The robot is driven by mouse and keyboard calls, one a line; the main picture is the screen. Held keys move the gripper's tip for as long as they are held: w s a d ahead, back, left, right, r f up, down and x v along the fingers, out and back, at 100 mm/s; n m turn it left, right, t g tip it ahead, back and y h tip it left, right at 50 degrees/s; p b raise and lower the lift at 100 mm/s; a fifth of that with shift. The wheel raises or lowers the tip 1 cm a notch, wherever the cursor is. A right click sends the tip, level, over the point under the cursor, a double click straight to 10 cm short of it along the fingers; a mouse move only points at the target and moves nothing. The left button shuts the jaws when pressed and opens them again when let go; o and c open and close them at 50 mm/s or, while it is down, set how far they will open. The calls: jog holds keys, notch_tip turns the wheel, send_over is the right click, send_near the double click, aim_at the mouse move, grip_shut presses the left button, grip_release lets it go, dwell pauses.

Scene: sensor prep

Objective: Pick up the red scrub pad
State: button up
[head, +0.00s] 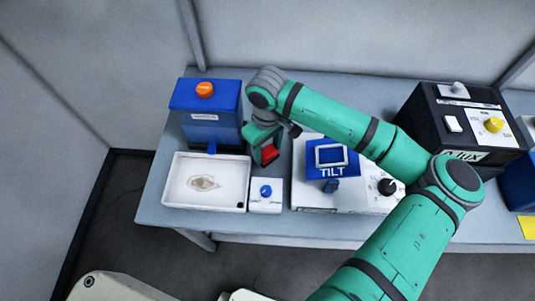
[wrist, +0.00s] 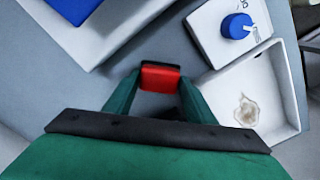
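The red scrub pad (wrist: 160,77), with a dark layer along its far edge, sits between the two green fingertips of my gripper (wrist: 160,80) in the wrist view. The fingers converge and appear to touch the pad on both sides, so my gripper looks shut on it. In the head view the pad (head: 269,153) shows red at the end of my gripper (head: 264,149), which points down between the blue box and the white TILT device. Whether the pad touches the table is hard to tell.
A white tray (head: 172,200) with a brown stain stands left of my gripper, with a small blue-knob box (head: 265,207) beside it. A blue box (head: 212,133) with an orange knob is behind the tray. The TILT device (head: 309,197) is close on the right, a black box (head: 425,123) farther right.

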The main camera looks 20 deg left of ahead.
aim_at(267, 151)
jog(key=c, duration=0.5)
jog(key=shift+w, duration=0.1)
jog(key=shift+c, duration=0.2)
jog(key=shift+r, duration=0.55)
notch_tip(267, 151, up, 2)
jog(key=shift+r, duration=0.2)
jog(key=s+d+r, duration=0.2)
jog(key=s+r, duration=0.7)
jog(key=s, duration=0.5)
jog(key=shift+r, duration=0.3)
